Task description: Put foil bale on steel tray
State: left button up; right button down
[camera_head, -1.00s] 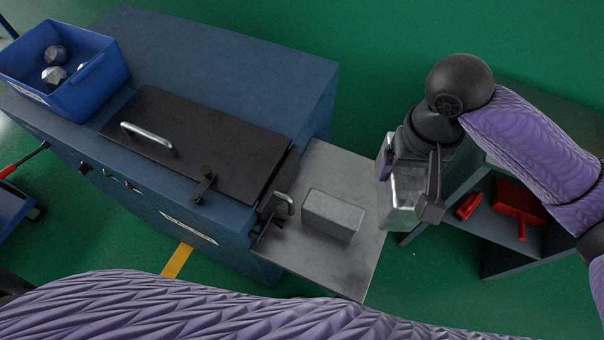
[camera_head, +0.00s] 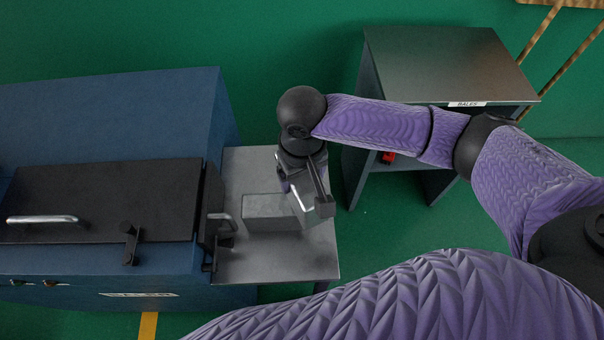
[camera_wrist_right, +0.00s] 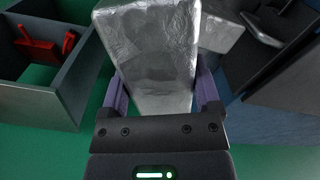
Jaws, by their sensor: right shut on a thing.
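The foil bale (camera_head: 303,196) is a shiny, crinkled silver block. My right gripper (camera_head: 306,190) is shut on it, and the bale fills the space between the purple fingers in the right wrist view (camera_wrist_right: 155,60). In the head view the bale overlaps the right part of the flat steel tray (camera_head: 250,264) beside the blue machine. I cannot tell whether it touches the tray. A grey rectangular block (camera_head: 268,213) sits on the tray, just left of the bale; the gripper partly hides it. My left gripper is not in view.
The blue machine (camera_head: 120,105) with a black lid (camera_head: 110,200) and handles stands left of the tray. A metal-topped cabinet (camera_head: 440,65) labelled "BALES" stands at the back right, with red items on its shelf. Green floor separates it from the tray.

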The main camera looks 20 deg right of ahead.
jog(key=shift+f, duration=0.55)
jog(key=shift+c, duration=0.2)
grip_release()
jog(key=shift+o, duration=0.2)
notch_tip(320, 180, up, 13)
jog(key=p, duration=0.3)
jog(key=shift+p, duration=0.35)
jog(key=shift+r, duration=0.1)
